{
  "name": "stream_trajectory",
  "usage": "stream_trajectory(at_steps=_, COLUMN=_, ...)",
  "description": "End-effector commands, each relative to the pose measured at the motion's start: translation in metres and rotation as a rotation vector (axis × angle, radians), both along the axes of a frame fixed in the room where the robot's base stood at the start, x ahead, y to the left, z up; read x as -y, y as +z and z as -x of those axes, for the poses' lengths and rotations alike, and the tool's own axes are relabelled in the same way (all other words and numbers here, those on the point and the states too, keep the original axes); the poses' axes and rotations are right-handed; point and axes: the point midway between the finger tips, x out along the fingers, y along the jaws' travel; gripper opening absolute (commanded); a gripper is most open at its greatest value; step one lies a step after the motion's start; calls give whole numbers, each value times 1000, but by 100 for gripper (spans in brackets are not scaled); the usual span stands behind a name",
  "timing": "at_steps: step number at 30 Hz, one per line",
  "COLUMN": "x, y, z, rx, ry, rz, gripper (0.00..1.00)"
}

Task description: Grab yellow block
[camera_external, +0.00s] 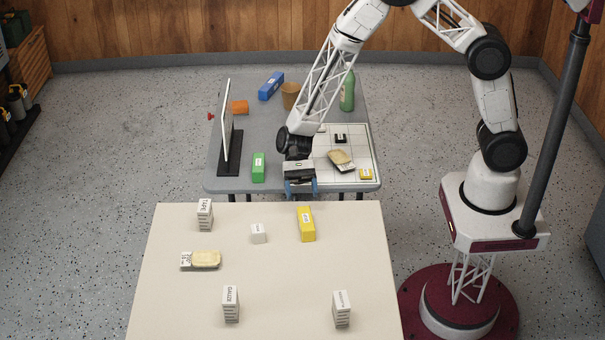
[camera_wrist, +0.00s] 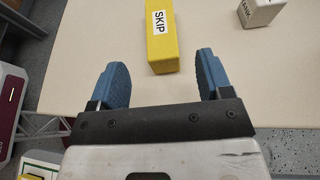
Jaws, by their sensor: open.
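The yellow block (camera_external: 306,224) lies on the near cream table, close to its far edge and right of centre. In the wrist view the yellow block (camera_wrist: 162,52) carries a white label reading "SKIP" and extends past the top of the picture. My gripper (camera_external: 300,187) is above the gap between the two tables, on the far side of the block. In the wrist view my gripper's (camera_wrist: 164,76) blue fingers are apart and empty. The block's near end appears between and just beyond the fingertips, not touching them.
A small white block (camera_external: 258,234) stands left of the yellow one. Labelled cartons (camera_external: 205,215) and a packet (camera_external: 201,260) are on the cream table (camera_external: 280,290). The grey table (camera_external: 212,178) behind holds a green block (camera_external: 258,167), an upright panel and a bottle (camera_external: 347,92).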

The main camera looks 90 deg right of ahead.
Motion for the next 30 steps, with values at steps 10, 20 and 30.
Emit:
stream_trajectory(at_steps=10, x=-21, y=-9, z=3, rx=0, ry=1, rz=0, gripper=72)
stream_trajectory(at_steps=20, x=-23, y=-9, z=3, rx=0, ry=1, rz=0, gripper=72)
stream_trajectory(at_steps=30, x=-39, y=-17, z=5, rx=0, ry=1, rz=0, gripper=72)
